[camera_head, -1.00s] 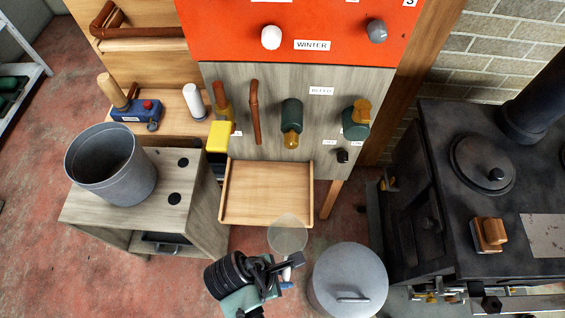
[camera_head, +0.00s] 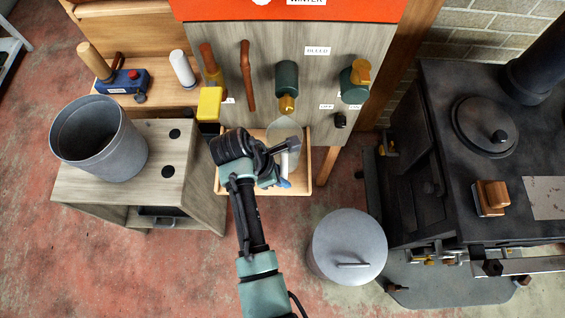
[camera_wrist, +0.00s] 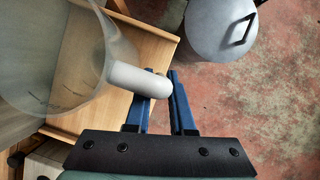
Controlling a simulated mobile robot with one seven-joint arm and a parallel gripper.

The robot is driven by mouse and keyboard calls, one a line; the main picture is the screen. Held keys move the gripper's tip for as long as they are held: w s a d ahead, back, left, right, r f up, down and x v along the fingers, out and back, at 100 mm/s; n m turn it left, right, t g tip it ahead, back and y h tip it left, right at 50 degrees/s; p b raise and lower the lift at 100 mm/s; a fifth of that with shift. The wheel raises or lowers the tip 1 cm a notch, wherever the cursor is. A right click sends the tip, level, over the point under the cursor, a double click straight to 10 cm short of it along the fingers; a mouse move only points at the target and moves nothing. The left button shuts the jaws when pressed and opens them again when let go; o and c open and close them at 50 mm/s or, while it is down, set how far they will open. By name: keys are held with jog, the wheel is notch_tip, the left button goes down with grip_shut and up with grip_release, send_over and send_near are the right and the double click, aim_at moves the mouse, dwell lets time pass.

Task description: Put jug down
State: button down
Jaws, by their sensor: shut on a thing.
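The jug (camera_head: 284,134) is a clear, see-through vessel with a white handle. In the head view it is over the wooden tray shelf (camera_head: 304,181) below the grey panel. My gripper (camera_head: 287,176) is at the jug's handle. In the wrist view the jug (camera_wrist: 50,60) fills the upper left, and its white handle (camera_wrist: 138,79) reaches to the blue fingers of my gripper (camera_wrist: 162,90). My gripper is shut on the handle. The shelf's wooden surface (camera_wrist: 145,45) shows behind the jug. I cannot tell whether the jug's base touches the shelf. My arm hides part of the shelf.
A grey metal bucket (camera_head: 98,140) stands on a cabinet (camera_head: 120,205) at the left. A lidded grey bin (camera_head: 349,245) stands on the floor at the right. A black stove (camera_head: 450,190) is farther right. Green-and-brass fittings (camera_head: 287,85) project from the panel above the shelf.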

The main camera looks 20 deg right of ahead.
jog(key=w, duration=0.2)
jog(key=w+d+f+b, duration=0.1)
jog(key=shift+w, duration=0.4)
jog(key=shift+f, duration=0.2)
jog(key=shift+f, duration=0.1)
jog(key=c, duration=0.8)
grip_release()
jog(key=shift+f, duration=0.1)
jog(key=shift+o, duration=0.2)
jog(key=p+v, duration=0.2)
jog(key=v, duration=1)
